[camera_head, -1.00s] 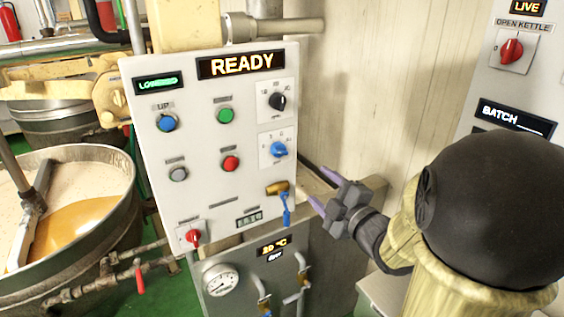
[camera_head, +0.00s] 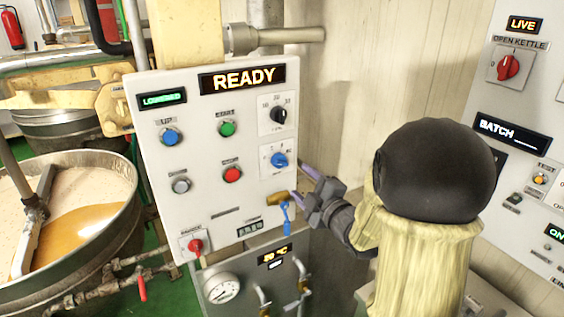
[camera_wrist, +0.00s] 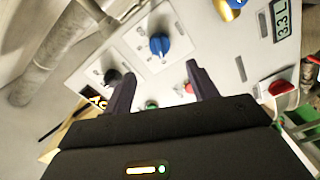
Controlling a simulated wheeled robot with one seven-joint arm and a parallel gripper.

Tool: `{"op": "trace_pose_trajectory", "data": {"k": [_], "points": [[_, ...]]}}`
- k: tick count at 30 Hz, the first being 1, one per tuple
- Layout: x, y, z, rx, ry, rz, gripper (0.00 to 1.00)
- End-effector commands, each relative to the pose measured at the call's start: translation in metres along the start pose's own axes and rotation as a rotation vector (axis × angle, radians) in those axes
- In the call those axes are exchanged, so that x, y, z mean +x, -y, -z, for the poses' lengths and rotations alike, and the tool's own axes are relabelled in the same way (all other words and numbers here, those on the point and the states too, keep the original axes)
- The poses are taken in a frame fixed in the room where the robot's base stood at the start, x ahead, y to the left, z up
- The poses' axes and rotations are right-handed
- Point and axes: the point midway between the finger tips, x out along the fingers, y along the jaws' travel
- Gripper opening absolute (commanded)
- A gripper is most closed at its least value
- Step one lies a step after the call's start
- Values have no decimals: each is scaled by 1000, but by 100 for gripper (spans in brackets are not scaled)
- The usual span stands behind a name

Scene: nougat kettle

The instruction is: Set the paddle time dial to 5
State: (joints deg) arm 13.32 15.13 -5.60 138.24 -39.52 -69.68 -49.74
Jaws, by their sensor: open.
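The white control panel (camera_head: 205,200) faces me in the head view. It carries a blue dial (camera_head: 279,160) with a small scale around it at the right side, and a black dial (camera_head: 278,115) above it. Which of these is the paddle time dial I cannot read. In the wrist view the blue dial (camera_wrist: 159,44) is beyond my fingers, near the top centre, and the black dial (camera_wrist: 113,76) is at the left finger. My gripper (camera_head: 300,181) is open and empty, just right of and below the blue dial, apart from it. Its two fingers show in the wrist view (camera_wrist: 163,82).
A brass key-like part (camera_head: 277,199) with a blue tag sits below the blue dial. Green, red, blue and grey buttons are to the left. A READY display (camera_head: 244,79) tops the panel. A second panel (camera_head: 500,100) stands at right. A kettle (camera_head: 110,215) is at left.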

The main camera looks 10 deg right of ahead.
Motion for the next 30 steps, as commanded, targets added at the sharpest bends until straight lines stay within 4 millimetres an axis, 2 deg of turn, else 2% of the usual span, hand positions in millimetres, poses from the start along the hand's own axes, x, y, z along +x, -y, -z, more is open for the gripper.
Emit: {"op": "trace_pose_trajectory", "data": {"k": [3, 15, 20, 28, 30], "points": [[22, -2, 1, 1, -1, 1, 58], [89, -1, 3, 1, -4, 2, 58], [100, 1, 4, 0, -5, 2, 58], [101, 1, 3, 0, -4, 1, 58], [101, 1, 3, 0, -4, 1, 45]]}}
